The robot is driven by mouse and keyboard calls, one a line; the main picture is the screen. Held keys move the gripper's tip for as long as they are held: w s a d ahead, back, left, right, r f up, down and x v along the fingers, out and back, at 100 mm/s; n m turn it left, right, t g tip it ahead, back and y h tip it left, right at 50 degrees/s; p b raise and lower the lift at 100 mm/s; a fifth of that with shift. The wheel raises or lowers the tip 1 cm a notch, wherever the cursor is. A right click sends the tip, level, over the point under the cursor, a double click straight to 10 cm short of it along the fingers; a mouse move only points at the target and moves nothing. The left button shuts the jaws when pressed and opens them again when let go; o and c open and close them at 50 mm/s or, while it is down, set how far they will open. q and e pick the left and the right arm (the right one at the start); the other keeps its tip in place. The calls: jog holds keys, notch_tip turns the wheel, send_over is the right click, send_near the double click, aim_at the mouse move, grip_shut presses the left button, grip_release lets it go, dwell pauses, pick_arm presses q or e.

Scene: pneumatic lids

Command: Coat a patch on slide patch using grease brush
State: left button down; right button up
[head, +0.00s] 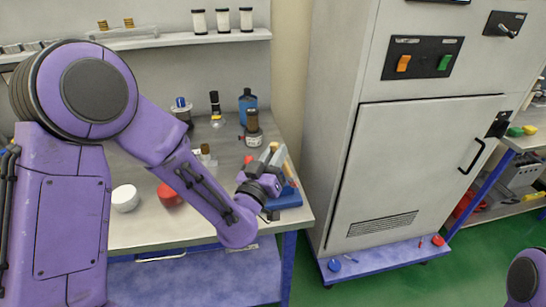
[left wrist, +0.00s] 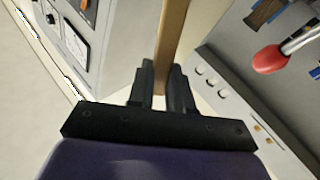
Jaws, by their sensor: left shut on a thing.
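My left gripper (head: 268,168) is over the right end of the workbench. It is shut on a flat wooden handle (left wrist: 172,45), which I take to be the grease brush; the handle runs up between the fingers in the left wrist view (left wrist: 160,92). The brush's bristles cannot be made out. A blue block-like fixture (head: 288,199) sits on the bench just below and right of the gripper, partly hidden by it. I cannot make out the slide patch for certain. My right gripper is out of view.
A white round container (head: 125,197) and a red round one (head: 170,194) stand on the bench (head: 225,165). A blue bottle (head: 248,105) and a dark-topped jar (head: 252,125) stand behind. A tall grey cabinet (head: 420,170) is to the right. A red knob (left wrist: 270,58) shows in the wrist view.

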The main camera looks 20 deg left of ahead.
aim_at(277, 145)
pick_arm(q)
jog(key=shift+r+p, duration=0.6)
jog(key=shift+r, duration=0.6)
notch_tip(277, 145, up, 3)
jog(key=shift+s+p, duration=0.1)
jog(key=shift+p, duration=1)
jog(key=shift+f, duration=0.1)
jog(key=shift+d+f+b, duration=0.25)
jog(key=shift+f+b, duration=0.55)
jog(key=shift+f, duration=0.4)
